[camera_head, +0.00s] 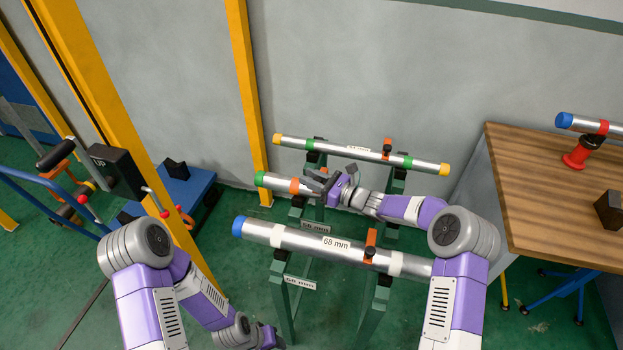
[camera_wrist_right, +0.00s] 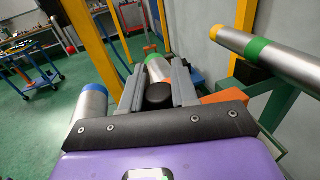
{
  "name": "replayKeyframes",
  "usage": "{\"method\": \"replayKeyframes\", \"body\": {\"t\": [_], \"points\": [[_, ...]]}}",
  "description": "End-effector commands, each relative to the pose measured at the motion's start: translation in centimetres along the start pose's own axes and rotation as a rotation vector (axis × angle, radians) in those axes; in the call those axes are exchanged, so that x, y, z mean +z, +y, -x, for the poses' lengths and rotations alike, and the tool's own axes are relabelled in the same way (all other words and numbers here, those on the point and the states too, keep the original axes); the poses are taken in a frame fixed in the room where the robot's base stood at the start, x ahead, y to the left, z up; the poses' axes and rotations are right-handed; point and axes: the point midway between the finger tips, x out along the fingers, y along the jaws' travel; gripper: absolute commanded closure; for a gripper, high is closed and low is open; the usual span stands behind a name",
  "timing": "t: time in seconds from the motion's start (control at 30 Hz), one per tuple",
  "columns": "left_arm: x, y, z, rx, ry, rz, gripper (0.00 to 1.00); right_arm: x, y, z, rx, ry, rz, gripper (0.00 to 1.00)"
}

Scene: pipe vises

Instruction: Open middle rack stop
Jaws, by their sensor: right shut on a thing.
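The middle rack (camera_head: 320,208) holds a grey pipe with a green end (camera_head: 262,179), which also shows in the wrist view (camera_wrist_right: 157,68). My right gripper (camera_head: 322,180) is at this stop. In the wrist view its grey fingers (camera_wrist_right: 157,88) are on both sides of the knob, shut on it. The gripper partly hides the stop, so its exact angle cannot be told. My left gripper (camera_head: 268,337) is low at the bottom, partly hidden by its arm; its jaws are unclear.
The front rack holds the 68 mm pipe (camera_head: 290,237) with an upright orange stop (camera_head: 371,243). The back rack holds a pipe with yellow ends (camera_head: 345,151). A wooden table (camera_head: 550,190) is at right. A yellow post (camera_head: 110,110) and blue trolley (camera_head: 185,190) are at left.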

Motion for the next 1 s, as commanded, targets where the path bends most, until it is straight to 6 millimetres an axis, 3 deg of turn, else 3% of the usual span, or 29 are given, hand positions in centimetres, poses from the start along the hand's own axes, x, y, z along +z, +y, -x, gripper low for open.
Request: {"method": "replayKeyframes", "body": {"t": [0.53,0.63,1.0], "points": [[0.2,1.9,5.2,0.000,0.000,0.000,0.57,2.3,-3.8,-0.9,-0.005,0.084,-0.291,1.00],[0.2,2.0,5.4,0.000,0.000,0.000,0.57,2.5,-4.7,-1.2,-0.004,0.102,-0.357,1.00],[0.2,1.7,4.6,0.000,0.000,0.000,0.57,2.8,-7.5,-1.8,-0.011,0.098,-0.339,1.00]]}}
